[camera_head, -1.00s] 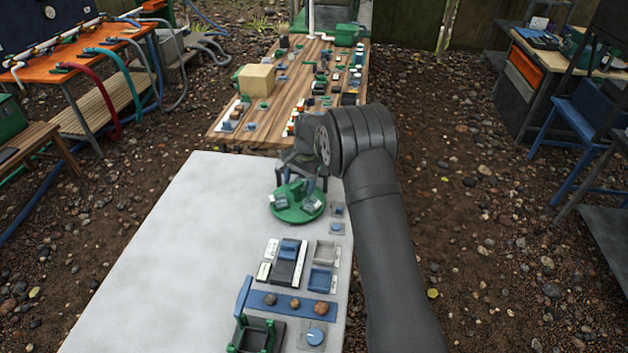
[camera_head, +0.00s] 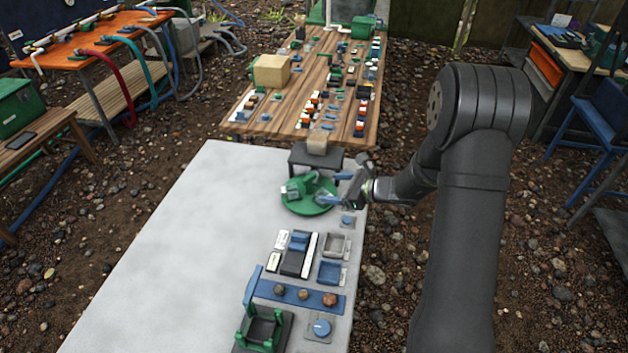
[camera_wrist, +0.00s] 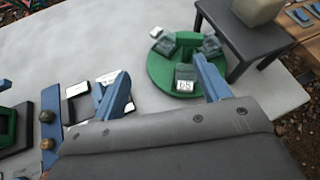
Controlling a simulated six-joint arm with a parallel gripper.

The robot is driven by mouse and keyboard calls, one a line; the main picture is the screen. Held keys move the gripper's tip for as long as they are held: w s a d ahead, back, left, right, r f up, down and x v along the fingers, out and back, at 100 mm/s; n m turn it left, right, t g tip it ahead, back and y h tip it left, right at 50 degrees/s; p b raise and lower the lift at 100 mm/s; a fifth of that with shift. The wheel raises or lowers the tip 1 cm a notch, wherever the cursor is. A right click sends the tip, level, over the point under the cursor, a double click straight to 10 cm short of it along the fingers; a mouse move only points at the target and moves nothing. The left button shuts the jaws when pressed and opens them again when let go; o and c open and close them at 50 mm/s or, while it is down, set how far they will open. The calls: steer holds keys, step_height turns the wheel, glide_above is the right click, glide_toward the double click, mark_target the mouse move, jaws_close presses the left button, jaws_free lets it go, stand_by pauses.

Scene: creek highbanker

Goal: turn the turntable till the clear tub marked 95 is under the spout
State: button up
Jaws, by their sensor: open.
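The green turntable (camera_head: 300,206) sits at the far right part of the pale table; it also shows in the wrist view (camera_wrist: 160,76). Small clear grey tubs with white labels stand on it around a green centre piece. The nearest tub (camera_wrist: 184,73) in the wrist view has a label that reads 65 or 95; I cannot tell which. A dark stand (camera_head: 315,158) with a beige hopper (camera_head: 317,143) rises behind the turntable. The spout itself is not clear. My gripper (camera_head: 345,187) is open at the turntable's right side; its blue fingers (camera_wrist: 162,86) hold nothing.
The table's left half is clear. A wooden table (camera_head: 280,118) with many small parts stands beyond.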

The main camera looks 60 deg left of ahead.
mark_target(311, 179)
steer(key=w+d+m+t+y, duration=0.2)
steer(key=w+d+m+t, duration=0.1)
steer(key=d+m, duration=0.15)
steer(key=shift+m, duration=0.25)
steer(key=x, duration=1.7)
steer(key=shift+a+f, duration=0.2)
steer(key=c, duration=1.4)
steer(key=shift+o, duration=0.2)
steer(key=shift+w, duration=0.1)
